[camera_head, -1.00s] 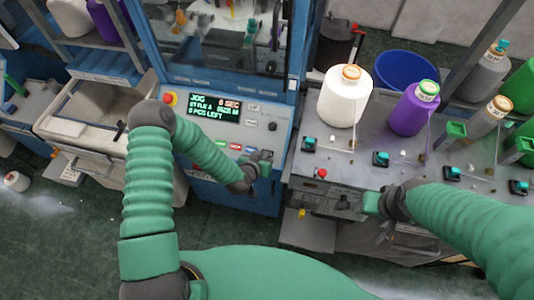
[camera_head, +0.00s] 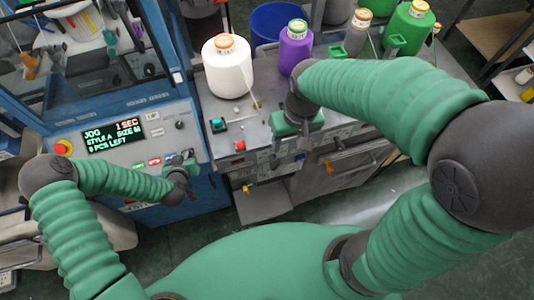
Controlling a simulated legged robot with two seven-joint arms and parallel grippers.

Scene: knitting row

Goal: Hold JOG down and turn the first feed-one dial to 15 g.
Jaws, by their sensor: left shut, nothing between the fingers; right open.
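The control panel (camera_head: 125,132) of the blue machine has a lit display (camera_head: 113,138) that reads JOG, 1 SEC. My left gripper (camera_head: 187,172) is shut and empty at the panel's lower right corner; it hides what is under it, so I cannot tell whether it presses a button. A teal dial (camera_head: 218,125) on a black base sits on the grey feed table, left of my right gripper. My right gripper (camera_head: 297,128) is open at the table's front edge, apart from that dial. My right arm hides the table to its right, and no dial's reading in grams is legible.
A white yarn cone (camera_head: 228,68), a purple cone (camera_head: 295,48) and a green cone (camera_head: 408,30) stand on the table. A red button (camera_head: 240,146) is on its front edge. A red emergency knob (camera_head: 63,147) is at the panel's left. A blue bin (camera_head: 273,24) stands behind.

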